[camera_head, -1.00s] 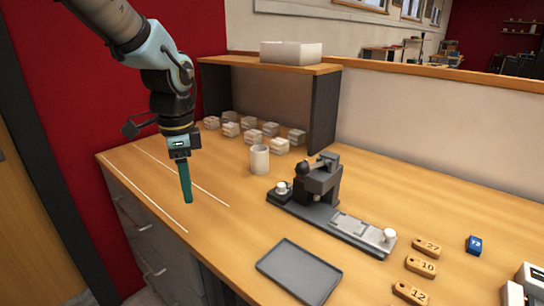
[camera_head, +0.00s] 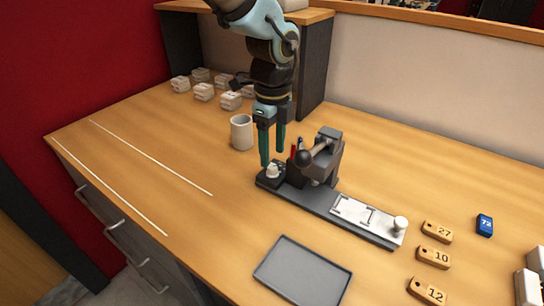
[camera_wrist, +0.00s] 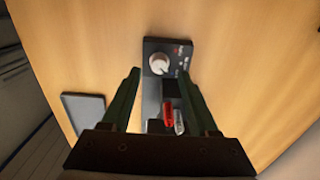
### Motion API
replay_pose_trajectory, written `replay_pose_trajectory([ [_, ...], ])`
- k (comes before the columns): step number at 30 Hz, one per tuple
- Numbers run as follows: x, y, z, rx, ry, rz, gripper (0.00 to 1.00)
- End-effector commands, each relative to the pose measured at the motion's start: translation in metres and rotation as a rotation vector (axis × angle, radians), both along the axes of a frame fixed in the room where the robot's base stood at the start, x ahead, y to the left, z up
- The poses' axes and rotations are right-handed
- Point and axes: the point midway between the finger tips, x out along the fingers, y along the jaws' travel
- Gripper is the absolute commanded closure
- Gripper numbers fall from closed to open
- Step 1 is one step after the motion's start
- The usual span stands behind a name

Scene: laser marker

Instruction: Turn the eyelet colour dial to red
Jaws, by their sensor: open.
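The eyelet colour dial is a small white knob (camera_head: 273,170) on the dark left end of the laser marker (camera_head: 320,203). In the wrist view the knob (camera_wrist: 160,64) sits on a black panel with small red and white marks to its right. I cannot tell which colour it points to. My gripper (camera_head: 272,158) points down over the dial end.
The marker's upright head with its dark lever ball (camera_head: 304,158) stands close right of my fingers. Red and grey pieces (camera_wrist: 168,116) stand beside the dial. A white cup (camera_head: 241,132) is behind left. A grey tray (camera_head: 302,273) lies in front. Numbered tags (camera_head: 433,257) lie right.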

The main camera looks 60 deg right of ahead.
Motion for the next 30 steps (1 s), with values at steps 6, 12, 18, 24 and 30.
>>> replay_pose_trajectory([
  [6, 0.0, 0.001, -0.028, 0.003, 0.0, 0.0, 0.4],
  [12, 0.0, 0.0, -0.036, 0.0, 0.0, 0.001, 0.4],
  [18, 0.0, 0.0, -0.036, 0.0, 0.0, 0.001, 0.4],
  [24, 0.0, 0.0, -0.036, 0.0, 0.0, 0.002, 0.61],
  [30, 0.0, 0.001, -0.036, 0.0, 0.0, 0.002, 0.84],
])
